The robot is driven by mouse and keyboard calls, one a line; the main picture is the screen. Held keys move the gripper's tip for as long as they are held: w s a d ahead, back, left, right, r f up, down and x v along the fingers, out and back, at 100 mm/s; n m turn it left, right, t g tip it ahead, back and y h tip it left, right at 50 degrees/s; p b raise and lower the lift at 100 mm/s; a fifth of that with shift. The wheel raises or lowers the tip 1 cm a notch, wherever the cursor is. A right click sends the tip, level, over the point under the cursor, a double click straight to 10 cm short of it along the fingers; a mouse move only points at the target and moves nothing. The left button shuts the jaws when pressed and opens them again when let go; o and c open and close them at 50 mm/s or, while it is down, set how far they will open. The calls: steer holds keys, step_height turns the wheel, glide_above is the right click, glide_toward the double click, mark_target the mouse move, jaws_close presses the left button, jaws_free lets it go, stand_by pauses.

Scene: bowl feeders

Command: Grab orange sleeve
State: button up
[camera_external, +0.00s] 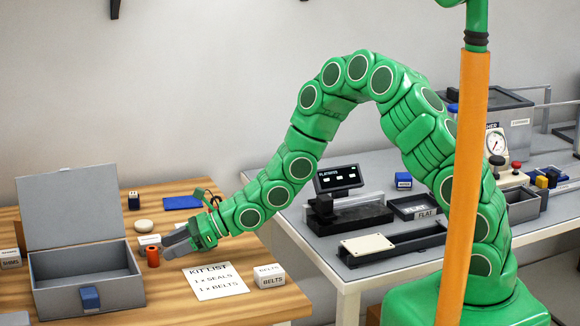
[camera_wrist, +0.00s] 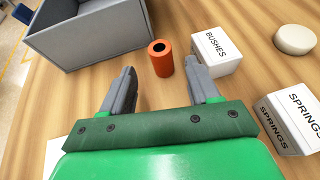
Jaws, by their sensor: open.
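The orange sleeve (camera_external: 153,256) is a short upright hollow cylinder on the wooden table, just right of the grey open box (camera_external: 90,290). In the wrist view the sleeve (camera_wrist: 161,58) stands ahead of my gripper (camera_wrist: 160,82), roughly centred between the two grey fingers and a little beyond their tips. My gripper (camera_external: 170,247) is open and empty, reaching in low from the right in the external view. No contact with the sleeve shows.
The BUSHES box (camera_wrist: 214,52) stands close right of the sleeve, near the right finger. A SPRINGS box (camera_wrist: 290,118) and a round cream disc (camera_wrist: 295,39) lie farther right. The grey box (camera_wrist: 85,35) is at left. A kit list (camera_external: 216,281) lies on the table.

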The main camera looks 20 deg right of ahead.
mark_target(149, 257)
steer(key=shift+x, duration=2.95)
steer(key=c, duration=1)
